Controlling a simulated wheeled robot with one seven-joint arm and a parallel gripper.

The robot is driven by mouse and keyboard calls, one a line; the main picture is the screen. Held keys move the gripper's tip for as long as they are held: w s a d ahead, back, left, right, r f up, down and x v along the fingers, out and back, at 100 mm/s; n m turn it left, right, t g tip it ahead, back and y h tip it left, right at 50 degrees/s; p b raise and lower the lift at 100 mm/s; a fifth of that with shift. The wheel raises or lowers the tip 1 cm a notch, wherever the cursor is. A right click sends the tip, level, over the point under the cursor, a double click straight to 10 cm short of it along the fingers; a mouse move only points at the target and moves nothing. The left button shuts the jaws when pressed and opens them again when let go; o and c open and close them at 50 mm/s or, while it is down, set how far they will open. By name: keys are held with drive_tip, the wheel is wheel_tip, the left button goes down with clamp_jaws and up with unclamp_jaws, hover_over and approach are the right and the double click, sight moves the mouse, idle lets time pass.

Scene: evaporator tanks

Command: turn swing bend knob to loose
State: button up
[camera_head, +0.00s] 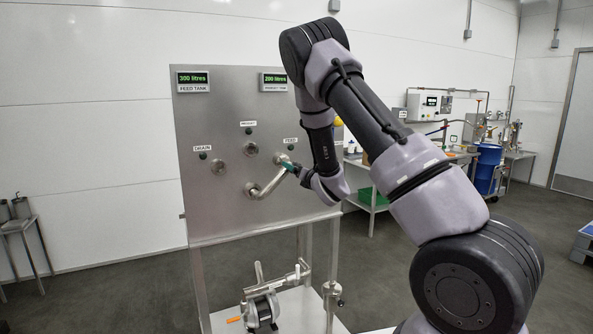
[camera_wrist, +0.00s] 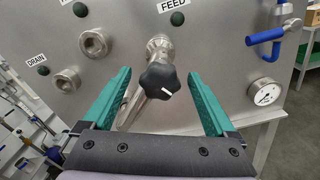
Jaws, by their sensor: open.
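The black star-shaped knob (camera_wrist: 159,79) with a small white mark sits at the upper end of the steel swing bend (camera_wrist: 133,108), at the port under the FEED label (camera_wrist: 174,4). The swing bend (camera_head: 265,185) shows in the head view on the steel panel, its upper end at FEED. My gripper (camera_wrist: 162,80) is open, with its teal fingers on either side of the knob and a gap on both sides. No contact shows. In the head view my gripper (camera_head: 287,166) is at the bend's upper end and hides the knob.
The panel (camera_head: 215,110) also has a DRAIN port (camera_head: 218,167) and a middle port (camera_head: 251,149). In the wrist view a blue-handled valve (camera_wrist: 266,36) and a pressure gauge (camera_wrist: 264,92) are to the right. A pump (camera_head: 261,308) stands on the frame below.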

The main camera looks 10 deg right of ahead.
drive_tip(key=v, duration=1)
drive_tip(key=shift+s, duration=0.3)
drive_tip(key=shift+d, duration=0.1)
drive_tip(key=s+d+r+m+g+h, duration=0.2)
drive_tip(key=s+d+r+m+h, duration=0.15)
drive_tip(key=r+m, duration=0.6)
drive_tip(key=s+d+r+m+g+h, duration=0.2)
drive_tip(key=s+d+r+m, duration=0.25)
drive_tip(key=m, duration=0.95)
drive_tip(key=s+a+r+m+g+y, duration=0.1)
drive_tip(key=s+a+r+m+g, duration=0.1)
drive_tip(key=s+m, duration=0.5)
drive_tip(key=s+a+r+m+g+y, duration=0.1)
drive_tip(key=s+m+g, duration=0.3)
drive_tip(key=s, duration=1.4)
drive_tip(key=a+r+m, duration=0.1)
drive_tip(key=m, duration=0.3)
drive_tip(key=shift+s+r, duration=0.25)
drive_tip(key=shift+r, duration=0.05)
